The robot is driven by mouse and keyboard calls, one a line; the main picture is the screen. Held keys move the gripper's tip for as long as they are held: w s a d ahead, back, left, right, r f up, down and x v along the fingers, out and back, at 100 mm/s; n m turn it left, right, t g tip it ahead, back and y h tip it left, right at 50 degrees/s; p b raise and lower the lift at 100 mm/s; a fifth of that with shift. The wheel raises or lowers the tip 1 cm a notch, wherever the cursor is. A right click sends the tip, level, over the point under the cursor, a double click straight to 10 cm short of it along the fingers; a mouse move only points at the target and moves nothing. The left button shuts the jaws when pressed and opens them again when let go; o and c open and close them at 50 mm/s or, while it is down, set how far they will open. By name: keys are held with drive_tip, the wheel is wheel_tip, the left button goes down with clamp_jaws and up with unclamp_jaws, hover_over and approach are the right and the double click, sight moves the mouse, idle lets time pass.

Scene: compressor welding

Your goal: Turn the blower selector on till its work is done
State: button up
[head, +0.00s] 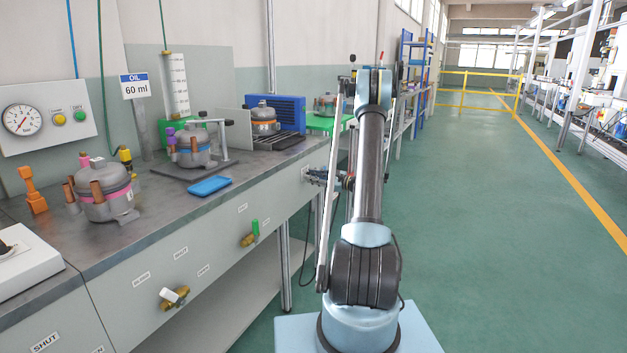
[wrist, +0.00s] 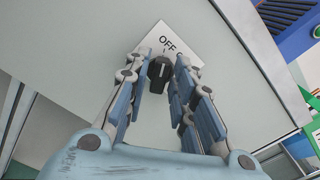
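The blower selector (wrist: 160,72) is a small black knob with a white mark, on a white plate (wrist: 187,40) on the bench front. The plate reads "OFF"; the rest of its lettering is partly cut off by my finger. In the wrist view my gripper (wrist: 159,66) is open, one finger on each side of the knob. Narrow gaps seem to show, but I cannot tell whether either finger touches it. In the head view my gripper (head: 318,176) is at the bench front, and the selector cannot be made out there. The blue blower unit (head: 289,111) stands on the bench above.
A green-handled valve (head: 252,233) and a white-handled valve (head: 174,296) stick out of the bench front. The green floor to the right is clear.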

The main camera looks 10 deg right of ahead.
clamp_jaws()
drive_tip(key=m, duration=1.1)
drive_tip(key=shift+w+d+m, duration=0.25)
drive_tip(key=shift+m, duration=0.15)
idle(0.5)
drive_tip(key=o, duration=0.5)
unclamp_jaws()
drive_tip(key=shift+o, duration=0.2)
drive_tip(key=v, duration=1.2)
